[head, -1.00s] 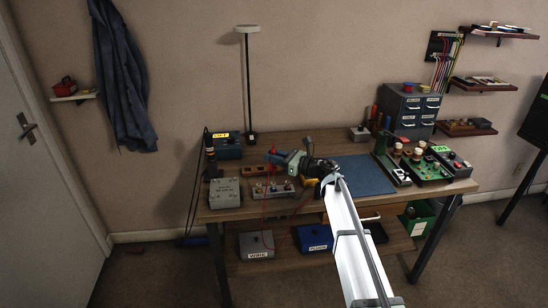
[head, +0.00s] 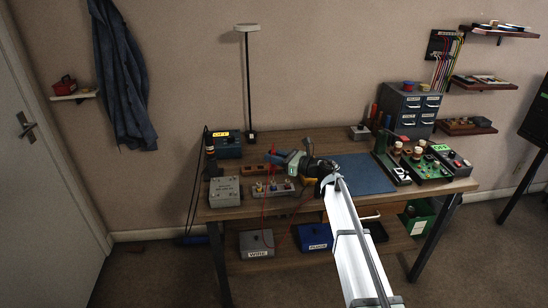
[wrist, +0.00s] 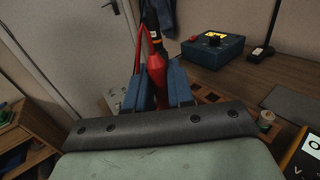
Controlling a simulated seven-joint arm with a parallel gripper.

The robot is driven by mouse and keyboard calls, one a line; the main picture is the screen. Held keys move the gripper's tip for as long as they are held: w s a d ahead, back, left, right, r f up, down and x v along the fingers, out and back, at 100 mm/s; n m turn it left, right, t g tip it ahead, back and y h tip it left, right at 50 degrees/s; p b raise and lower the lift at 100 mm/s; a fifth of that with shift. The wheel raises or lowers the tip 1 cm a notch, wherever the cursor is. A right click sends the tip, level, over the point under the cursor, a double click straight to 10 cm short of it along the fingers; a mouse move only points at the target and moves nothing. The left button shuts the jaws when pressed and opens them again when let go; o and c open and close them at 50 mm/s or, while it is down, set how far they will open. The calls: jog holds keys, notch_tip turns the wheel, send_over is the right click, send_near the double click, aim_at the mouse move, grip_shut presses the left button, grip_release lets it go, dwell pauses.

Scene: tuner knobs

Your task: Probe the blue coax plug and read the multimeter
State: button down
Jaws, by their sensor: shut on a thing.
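My gripper (head: 272,157) is over the left half of the workbench. In the wrist view its blue fingers (wrist: 158,88) are shut on a red probe (wrist: 155,68), which points away from me; its far tip is hard to make out. A red lead (head: 264,208) hangs below the gripper. A grey panel with several small coloured plugs (head: 273,188) sits below and in front of the fingers; I cannot tell which plug is blue. A yellow-edged meter, likely the multimeter (wrist: 304,154), shows partly at the wrist view's right edge; its reading is cut off.
A blue box with a lit yellow display (head: 226,145) stands behind, also in the wrist view (wrist: 212,46). A blue mat (head: 366,174) lies right of my arm, with green-board equipment (head: 428,168) beyond.

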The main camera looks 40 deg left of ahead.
aim_at(274, 150)
jog(key=shift+r, duration=0.1)
jog(key=shift+r, duration=2.4)
jog(key=shift+w, duration=0.1)
dwell(0.9)
